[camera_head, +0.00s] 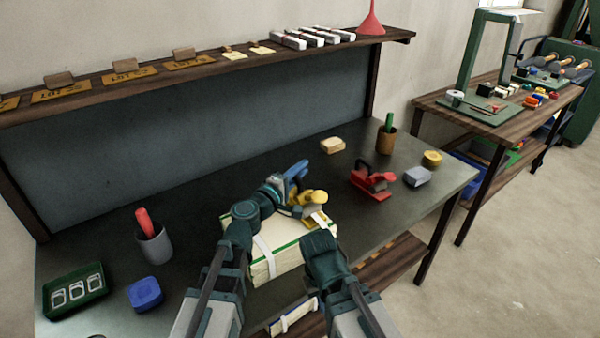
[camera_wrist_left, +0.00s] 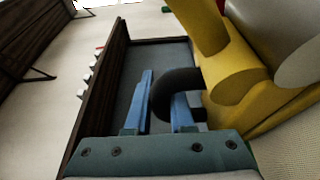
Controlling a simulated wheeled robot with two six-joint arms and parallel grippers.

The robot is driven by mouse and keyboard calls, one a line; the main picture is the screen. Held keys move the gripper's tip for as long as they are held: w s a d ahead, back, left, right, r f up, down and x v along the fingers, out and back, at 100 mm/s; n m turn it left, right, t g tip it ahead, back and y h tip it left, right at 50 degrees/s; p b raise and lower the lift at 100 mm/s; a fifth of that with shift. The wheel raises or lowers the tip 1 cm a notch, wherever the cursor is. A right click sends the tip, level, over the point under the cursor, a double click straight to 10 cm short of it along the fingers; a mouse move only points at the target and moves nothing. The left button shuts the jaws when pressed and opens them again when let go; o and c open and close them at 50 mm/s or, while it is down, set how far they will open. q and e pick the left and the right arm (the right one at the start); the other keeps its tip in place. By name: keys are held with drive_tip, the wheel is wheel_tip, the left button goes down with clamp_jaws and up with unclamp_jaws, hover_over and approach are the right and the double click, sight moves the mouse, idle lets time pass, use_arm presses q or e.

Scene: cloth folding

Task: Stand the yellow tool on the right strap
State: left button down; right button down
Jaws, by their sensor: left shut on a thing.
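The yellow tool (camera_head: 307,197) is over the back right of the cream, green-edged stack (camera_head: 282,256), at the right strap (camera_head: 320,217). I cannot tell whether its base touches the strap. The left strap (camera_head: 263,246) is white and bare. My left gripper (camera_head: 296,170), with blue fingers, is shut on the tool's black handle; in the left wrist view the handle (camera_wrist_left: 182,88) curves between the fingers (camera_wrist_left: 163,100), with the yellow body to the right. My right gripper (camera_head: 319,242) is at the stack's front right; its fingers are hidden.
A red tool (camera_head: 371,182), a grey block (camera_head: 417,176), a yellow round tin (camera_head: 432,159) and a brown cup (camera_head: 386,139) stand to the right. A grey cup (camera_head: 153,244), blue box (camera_head: 145,293) and green tray (camera_head: 75,291) are at left.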

use_arm(q)
drive_tip(key=c, duration=1.2)
unclamp_jaws()
drive_tip(key=shift+f, duration=0.15)
drive_tip(key=shift+c, duration=0.2)
drive_tip(key=o, duration=0.5)
drive_tip(key=shift+c, duration=0.2)
